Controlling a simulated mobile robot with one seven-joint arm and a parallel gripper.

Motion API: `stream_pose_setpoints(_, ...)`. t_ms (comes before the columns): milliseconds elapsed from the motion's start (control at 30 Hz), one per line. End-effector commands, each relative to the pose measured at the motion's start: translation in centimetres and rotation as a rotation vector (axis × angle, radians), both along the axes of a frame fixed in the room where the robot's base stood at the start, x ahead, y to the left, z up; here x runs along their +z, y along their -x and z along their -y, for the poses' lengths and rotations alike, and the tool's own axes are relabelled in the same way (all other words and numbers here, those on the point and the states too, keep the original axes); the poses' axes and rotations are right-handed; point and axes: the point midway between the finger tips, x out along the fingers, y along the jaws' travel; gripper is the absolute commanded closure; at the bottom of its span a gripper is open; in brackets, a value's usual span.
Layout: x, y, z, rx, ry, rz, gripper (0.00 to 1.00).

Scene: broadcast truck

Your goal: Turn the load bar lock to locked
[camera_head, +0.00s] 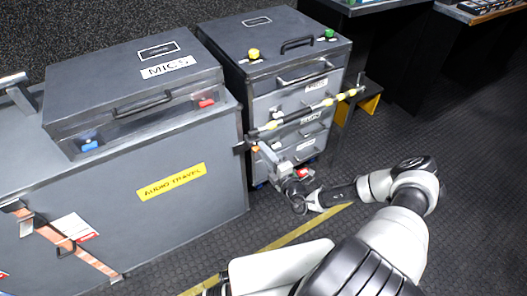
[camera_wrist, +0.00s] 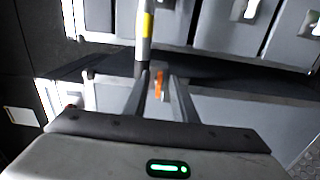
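The load bar (camera_head: 305,112), dark with yellow bands, runs across the front of the grey drawer case. It also shows upright in the wrist view (camera_wrist: 145,30). A small orange part, which looks like the lock lever (camera_head: 256,148), is at the bar's left end. In the wrist view the orange lever (camera_wrist: 158,85) appears between my fingers. My gripper (camera_head: 266,152) reaches this left end from the front. In the wrist view my gripper (camera_wrist: 158,80) has its fingers apart, with a gap around the lever. I cannot tell whether either finger touches it, nor the lock's exact setting.
The drawer case (camera_head: 225,35) has yellow and green knobs on top. A grey case labelled MICS (camera_head: 125,85) sits on a large grey trunk (camera_head: 190,215) close left of my gripper. The dark floor (camera_head: 470,200) at right is clear.

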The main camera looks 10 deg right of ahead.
Motion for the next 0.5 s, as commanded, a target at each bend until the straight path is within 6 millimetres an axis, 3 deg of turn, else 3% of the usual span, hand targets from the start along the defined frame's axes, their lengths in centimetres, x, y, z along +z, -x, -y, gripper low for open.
stream_pose_setpoints(167,0.3,2.9,1.1,-0.003,0.0,-0.002,0.75)
stream_pose_setpoints(500,0.2,10.9,3.6,-0.003,-0.001,-0.004,0.75)
